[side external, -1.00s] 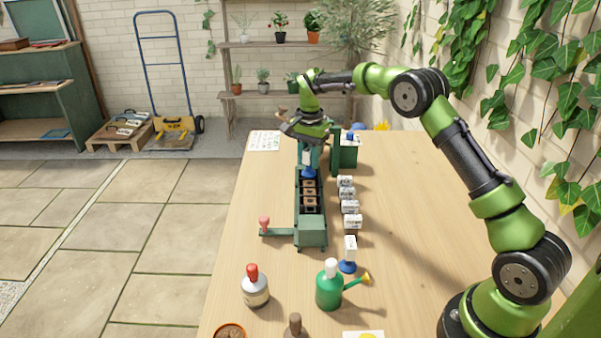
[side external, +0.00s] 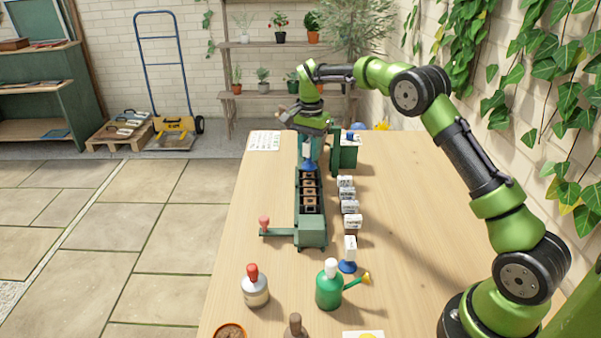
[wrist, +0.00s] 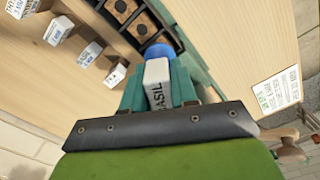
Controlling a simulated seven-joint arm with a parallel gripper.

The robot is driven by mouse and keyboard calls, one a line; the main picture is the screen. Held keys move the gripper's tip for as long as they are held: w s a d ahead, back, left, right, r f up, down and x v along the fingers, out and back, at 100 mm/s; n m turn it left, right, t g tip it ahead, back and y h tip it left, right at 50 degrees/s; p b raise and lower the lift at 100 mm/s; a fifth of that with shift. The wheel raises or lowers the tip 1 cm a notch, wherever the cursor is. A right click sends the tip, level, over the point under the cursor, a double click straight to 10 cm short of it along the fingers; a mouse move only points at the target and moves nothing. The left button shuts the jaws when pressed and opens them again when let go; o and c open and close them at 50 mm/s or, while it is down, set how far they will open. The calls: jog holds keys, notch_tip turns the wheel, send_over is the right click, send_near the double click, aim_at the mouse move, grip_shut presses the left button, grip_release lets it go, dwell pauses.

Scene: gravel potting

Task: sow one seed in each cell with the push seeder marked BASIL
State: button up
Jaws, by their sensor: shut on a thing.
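My gripper (side external: 310,142) is shut on the push seeder (wrist: 157,74), a white body with BASIL lettering and a blue end; the seeder's blue part (side external: 308,166) also shows in the side view. The seeder is over the far end of the long green cell tray (side external: 312,232). Several tray cells with brown fill (side external: 310,188) show in a row in front of it. In the wrist view the blue end is close to the tray's cells (wrist: 122,8). I cannot tell whether it touches the fill. Any seeds are too small to see.
Several white labelled blocks (side external: 350,207) line the tray's right side. Another white and blue seeder (side external: 348,254) stands nearer. A green box (side external: 346,152) is at the back right. A red-topped bottle (side external: 255,288) and green watering can (side external: 330,288) stand in front. The table's right is clear.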

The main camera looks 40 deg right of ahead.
jog(key=shift+r, duration=0.25)
jog(key=shift+s+a+r, duration=0.25)
jog(key=shift+s+a, duration=0.25)
jog(key=shift+a, duration=0.05)
jog(key=shift+s+a+r, duration=0.2)
jog(key=shift+s+a, duration=0.6)
jog(key=shift+s, duration=0.05)
jog(key=shift+f, duration=1.3)
jog(key=shift+f, duration=0.65)
